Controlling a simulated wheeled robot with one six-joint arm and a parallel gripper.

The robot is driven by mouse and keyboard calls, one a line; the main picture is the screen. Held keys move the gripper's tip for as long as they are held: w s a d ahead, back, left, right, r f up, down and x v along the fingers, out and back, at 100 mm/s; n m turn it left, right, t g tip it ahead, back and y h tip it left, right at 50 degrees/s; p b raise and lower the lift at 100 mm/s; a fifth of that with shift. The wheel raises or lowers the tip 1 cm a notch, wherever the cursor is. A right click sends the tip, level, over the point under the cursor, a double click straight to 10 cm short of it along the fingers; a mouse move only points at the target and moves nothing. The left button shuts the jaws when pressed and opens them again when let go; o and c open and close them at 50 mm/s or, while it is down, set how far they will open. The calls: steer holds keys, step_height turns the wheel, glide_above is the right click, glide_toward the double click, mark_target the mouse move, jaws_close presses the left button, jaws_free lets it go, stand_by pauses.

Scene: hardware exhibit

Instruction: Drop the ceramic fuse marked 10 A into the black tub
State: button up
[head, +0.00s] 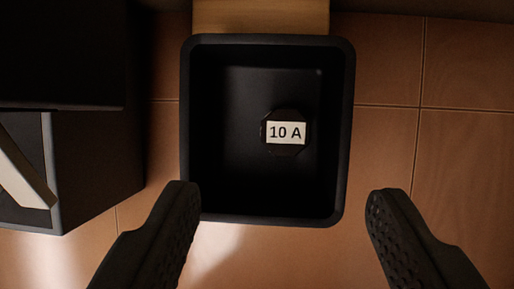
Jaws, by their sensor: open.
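The black tub (343,130) stands in the middle of the head view, seen from above. Inside it, right of its centre, lies a dark, roughly round piece with a white label reading 10 A (286,132), the ceramic fuse. Its label faces up. My gripper (281,203) is open and empty, with its two dark textured fingers spread wide at the bottom of the view. The fingertips appear around the near end of the tub, one to each side. No contact with the fuse shows.
A dark box-like piece (95,165) with a pale slanted part stands at the left. A wooden piece (260,17) is behind the tub at the top. Orange-brown tiles (465,150) to the right are clear.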

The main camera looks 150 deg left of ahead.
steer(key=v, duration=0.9)
steer(key=shift+s+r, duration=0.1)
steer(key=shift+s, duration=0.05)
